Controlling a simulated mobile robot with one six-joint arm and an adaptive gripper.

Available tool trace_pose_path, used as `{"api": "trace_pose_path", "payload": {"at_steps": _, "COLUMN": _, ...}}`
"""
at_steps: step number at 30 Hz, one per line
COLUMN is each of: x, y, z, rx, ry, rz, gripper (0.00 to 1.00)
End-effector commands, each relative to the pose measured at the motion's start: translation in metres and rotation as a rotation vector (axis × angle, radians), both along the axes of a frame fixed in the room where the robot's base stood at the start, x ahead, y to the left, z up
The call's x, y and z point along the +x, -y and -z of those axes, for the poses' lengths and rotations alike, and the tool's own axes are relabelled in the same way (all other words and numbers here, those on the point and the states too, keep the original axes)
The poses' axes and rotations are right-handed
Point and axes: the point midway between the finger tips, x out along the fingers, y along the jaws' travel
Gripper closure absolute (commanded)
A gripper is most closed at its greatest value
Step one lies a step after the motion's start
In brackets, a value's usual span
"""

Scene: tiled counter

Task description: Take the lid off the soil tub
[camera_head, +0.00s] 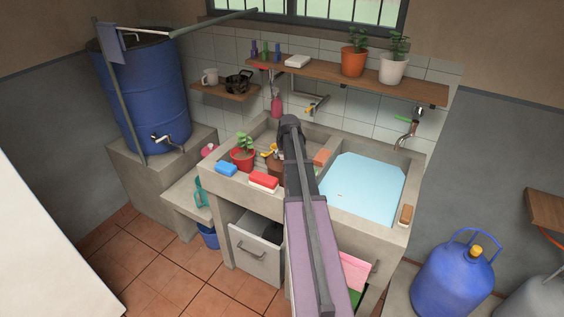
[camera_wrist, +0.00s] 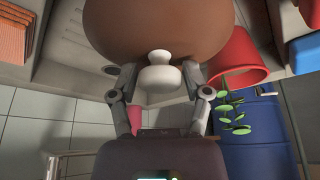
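The soil tub (camera_head: 274,168) is brown and stands on the sink's draining side, mostly hidden behind my arm in the head view. In the wrist view its rounded brown top (camera_wrist: 155,25) fills the upper middle, with a white knob (camera_wrist: 158,78) on it. My gripper (camera_wrist: 160,72) has one finger on each side of the knob. The fingers are apart, with small gaps seeming to show beside the knob; I cannot tell whether they touch it. The head view does not show the fingers clearly. The lid's seam with the tub is not visible.
A red pot with a plant (camera_head: 242,156) stands close left of the tub. Blue (camera_head: 226,169) and red (camera_head: 263,181) blocks lie at the front edge. A water-filled basin (camera_head: 362,188) is to the right. A shelf (camera_head: 345,80) with pots hangs behind.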

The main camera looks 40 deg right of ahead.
Motion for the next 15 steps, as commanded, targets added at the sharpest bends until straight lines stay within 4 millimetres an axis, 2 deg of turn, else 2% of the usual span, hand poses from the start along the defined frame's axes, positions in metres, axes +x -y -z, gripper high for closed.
{"api": "trace_pose_path", "payload": {"at_steps": 1, "x": 0.0, "y": 0.0001, "z": 0.0, "rx": 0.0, "ry": 0.0, "rz": 0.0, "gripper": 0.7}}
{"api": "trace_pose_path", "payload": {"at_steps": 4, "x": -0.0001, "y": 0.0001, "z": 0.0, "rx": 0.0, "ry": 0.0, "rz": 0.0, "gripper": 0.99}}
{"api": "trace_pose_path", "payload": {"at_steps": 15, "x": -0.0001, "y": 0.0003, "z": -0.0003, "rx": 0.0, "ry": 0.0, "rz": 0.0, "gripper": 1.0}}
